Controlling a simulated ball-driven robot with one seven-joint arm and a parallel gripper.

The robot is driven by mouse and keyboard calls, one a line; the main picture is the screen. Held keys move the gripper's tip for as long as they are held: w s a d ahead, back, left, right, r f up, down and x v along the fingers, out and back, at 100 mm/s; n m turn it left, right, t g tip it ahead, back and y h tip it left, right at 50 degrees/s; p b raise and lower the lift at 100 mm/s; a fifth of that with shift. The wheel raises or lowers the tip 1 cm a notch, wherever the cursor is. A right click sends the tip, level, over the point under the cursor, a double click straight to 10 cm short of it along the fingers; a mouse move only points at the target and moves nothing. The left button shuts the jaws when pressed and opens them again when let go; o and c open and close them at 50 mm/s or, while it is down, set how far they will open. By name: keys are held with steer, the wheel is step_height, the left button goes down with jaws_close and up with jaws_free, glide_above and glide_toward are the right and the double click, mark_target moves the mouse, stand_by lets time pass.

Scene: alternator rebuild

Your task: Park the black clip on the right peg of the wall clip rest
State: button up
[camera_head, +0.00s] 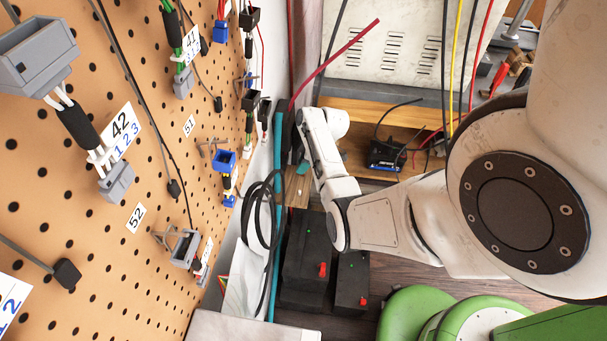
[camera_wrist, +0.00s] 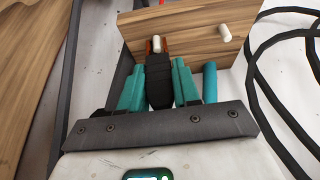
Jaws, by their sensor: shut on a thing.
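My gripper (camera_wrist: 159,67) has teal fingers and is shut on the black clip (camera_wrist: 160,88), which lies between them in the wrist view. The clip's far end, with small orange-red edges, points at the wooden wall clip rest (camera_wrist: 190,38). The rest has two pale pegs. The left one in the picture (camera_wrist: 157,44) shows between the orange-red edges; I cannot tell whether they touch it. The right one in the picture (camera_wrist: 226,33) is bare. In the head view my gripper (camera_head: 301,170) is small beside the wooden rest (camera_head: 296,190), and the clip cannot be made out.
A teal pipe (camera_head: 276,200) and looped black cables (camera_head: 258,215) are close left of my gripper. Black boxes with red clips (camera_head: 308,255) stand below. A perforated board (camera_head: 90,200) with hanging connectors fills the left. A wooden shelf (camera_head: 355,112) is behind.

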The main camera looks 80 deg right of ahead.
steer(key=o, duration=0.8)
step_height(320, 180, up, 9)
steer(key=p, duration=0.8)
steer(key=shift+f, duration=0.2)
